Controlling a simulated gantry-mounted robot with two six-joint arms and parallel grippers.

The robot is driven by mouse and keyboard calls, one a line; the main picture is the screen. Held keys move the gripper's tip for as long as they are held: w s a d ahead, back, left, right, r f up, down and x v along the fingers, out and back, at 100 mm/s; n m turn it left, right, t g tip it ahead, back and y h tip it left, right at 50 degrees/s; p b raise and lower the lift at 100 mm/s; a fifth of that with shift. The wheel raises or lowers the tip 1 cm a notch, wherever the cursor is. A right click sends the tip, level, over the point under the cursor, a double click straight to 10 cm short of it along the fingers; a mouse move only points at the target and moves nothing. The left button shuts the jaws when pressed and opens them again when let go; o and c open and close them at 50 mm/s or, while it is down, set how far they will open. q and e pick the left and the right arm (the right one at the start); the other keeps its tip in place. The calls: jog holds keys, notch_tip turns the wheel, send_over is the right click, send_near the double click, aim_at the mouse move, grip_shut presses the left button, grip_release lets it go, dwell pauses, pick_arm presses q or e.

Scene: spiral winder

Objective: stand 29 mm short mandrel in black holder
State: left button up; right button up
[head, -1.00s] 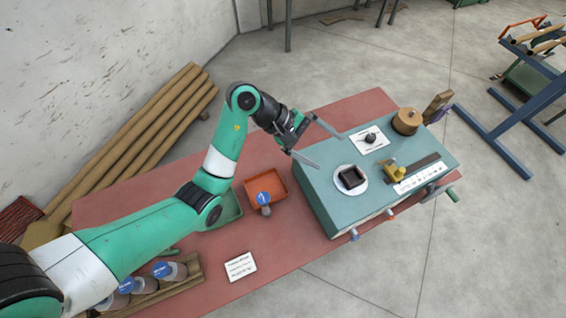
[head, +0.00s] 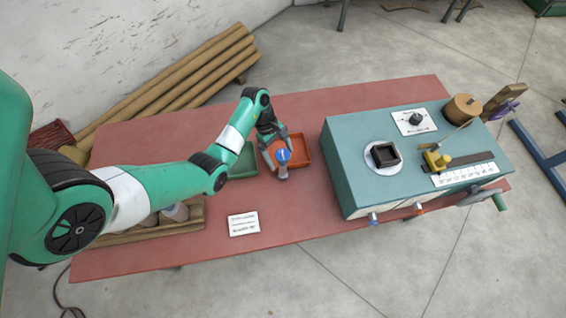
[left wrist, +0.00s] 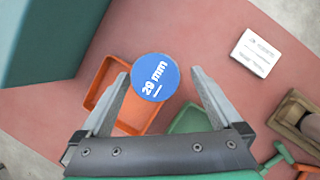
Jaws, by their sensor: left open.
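The 29 mm short mandrel (head: 282,170) has a blue top reading "29 mm" and stands at the front edge of the orange tray. In the left wrist view its blue top (left wrist: 157,80) shows between my fingertips. My left gripper (head: 273,156) is open and comes down over the mandrel from above, one finger on each side. The wrist view shows no clear contact. The black holder (head: 384,154), a square open cup, sits on a white disc on the teal machine top, to the right. My right gripper is not in view.
The orange tray (head: 303,148) and a green tray (head: 243,163) lie beside the mandrel. The teal machine (head: 345,185) rises to the right, with a yellow clamp (head: 436,160) on top. A label card (head: 243,223) lies in front. A wooden rack (head: 140,240) stands at left.

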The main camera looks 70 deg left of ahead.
aim_at(285, 165)
pick_arm(q)
jog(key=b+x, duration=0.1)
jog(key=x, duration=0.4)
jog(key=shift+w+f, duration=0.15)
jog(key=shift+w, duration=0.05)
grip_shut()
dwell(0.3)
